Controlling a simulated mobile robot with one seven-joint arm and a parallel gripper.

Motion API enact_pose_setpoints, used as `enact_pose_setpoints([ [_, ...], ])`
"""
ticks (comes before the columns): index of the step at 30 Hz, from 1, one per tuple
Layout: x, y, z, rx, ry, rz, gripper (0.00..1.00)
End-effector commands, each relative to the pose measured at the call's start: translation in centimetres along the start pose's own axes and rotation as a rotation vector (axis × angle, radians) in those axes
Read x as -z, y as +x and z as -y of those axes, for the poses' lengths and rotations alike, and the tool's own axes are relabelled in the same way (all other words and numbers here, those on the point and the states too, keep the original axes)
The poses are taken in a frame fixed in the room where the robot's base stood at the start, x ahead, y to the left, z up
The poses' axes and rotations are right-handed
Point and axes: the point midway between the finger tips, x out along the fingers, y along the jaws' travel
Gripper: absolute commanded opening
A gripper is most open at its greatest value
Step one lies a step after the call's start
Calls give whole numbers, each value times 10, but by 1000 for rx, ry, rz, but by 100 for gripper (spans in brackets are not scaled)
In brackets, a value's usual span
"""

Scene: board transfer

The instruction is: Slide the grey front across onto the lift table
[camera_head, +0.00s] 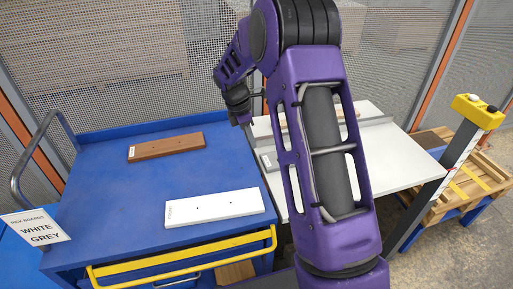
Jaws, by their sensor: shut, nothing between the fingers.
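The grey front (267,161) shows only as a short end piece with a small label, at the left edge of the white lift table (395,157). The rest of it is hidden behind my arm, so how far it reaches over the table cannot be seen. My gripper (249,133) is shut and empty. It points down just behind and left of the grey end, near the seam between the blue cart and the lift table. Whether it touches the front cannot be told.
A white board (214,208) and a brown board (167,146) lie on the blue cart (100,195). A sign (37,229) reads white, grey. A grey fence (378,121) runs along the lift table's back. A yellow-topped post (449,165) stands at right.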

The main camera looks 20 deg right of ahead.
Motion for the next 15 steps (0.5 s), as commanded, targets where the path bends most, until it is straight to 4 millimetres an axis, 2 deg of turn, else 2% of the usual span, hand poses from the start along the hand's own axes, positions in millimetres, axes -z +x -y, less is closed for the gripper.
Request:
enact_pose_setpoints([
  [7, 1, 22, 2, 3, 6, -1, 0],
  [15, 2, 72, 2, 3, 4, -1, 0],
])
